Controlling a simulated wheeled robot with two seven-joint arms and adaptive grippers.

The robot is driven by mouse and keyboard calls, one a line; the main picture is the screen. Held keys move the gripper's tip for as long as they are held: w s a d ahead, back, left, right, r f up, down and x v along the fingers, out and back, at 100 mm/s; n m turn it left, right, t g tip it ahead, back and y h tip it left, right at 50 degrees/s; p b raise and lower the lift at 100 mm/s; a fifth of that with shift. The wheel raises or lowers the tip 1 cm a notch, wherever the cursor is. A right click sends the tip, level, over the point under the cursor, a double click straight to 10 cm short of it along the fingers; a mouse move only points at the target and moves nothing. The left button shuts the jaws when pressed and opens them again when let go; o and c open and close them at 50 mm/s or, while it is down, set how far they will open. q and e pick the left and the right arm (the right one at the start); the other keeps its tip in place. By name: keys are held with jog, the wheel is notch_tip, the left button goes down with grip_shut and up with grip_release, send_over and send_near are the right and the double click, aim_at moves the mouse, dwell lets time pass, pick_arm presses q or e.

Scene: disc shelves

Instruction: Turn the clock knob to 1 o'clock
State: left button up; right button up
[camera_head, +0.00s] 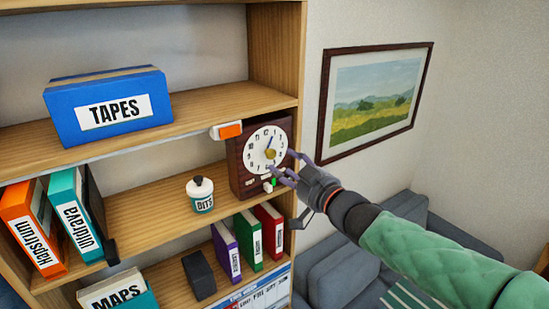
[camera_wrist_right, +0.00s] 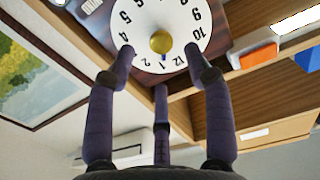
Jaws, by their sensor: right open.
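The clock (camera_head: 249,177) is a dark wooden box with a round white dial on the middle shelf. Its yellow knob (camera_head: 271,154) sits at the dial's centre, and a short dark blue hand points at about 1. In the right wrist view the dial is upside down, with the yellow knob (camera_wrist_right: 160,42) near the top and the hand pointing at the 1. My right gripper (camera_head: 284,168) is open at the clock's lower right. In the wrist view its purple fingers (camera_wrist_right: 160,62) are spread and empty; contact with the knob cannot be told. My left gripper is not in view.
An orange-and-white box (camera_head: 227,131) is at the clock's upper left. A DITS jar (camera_head: 201,194) stands left of the clock. Blue TAPES box (camera_head: 108,105) is on the shelf above, and several binders stand below. A framed picture (camera_head: 326,105) hangs at right.

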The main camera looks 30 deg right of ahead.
aim_at(272, 156)
jog(key=shift+w+a, duration=0.15)
jog(key=shift+w, duration=1.3)
jog(key=shift+w+a, duration=0.1)
jog(key=shift+w, duration=1.35)
grip_shut()
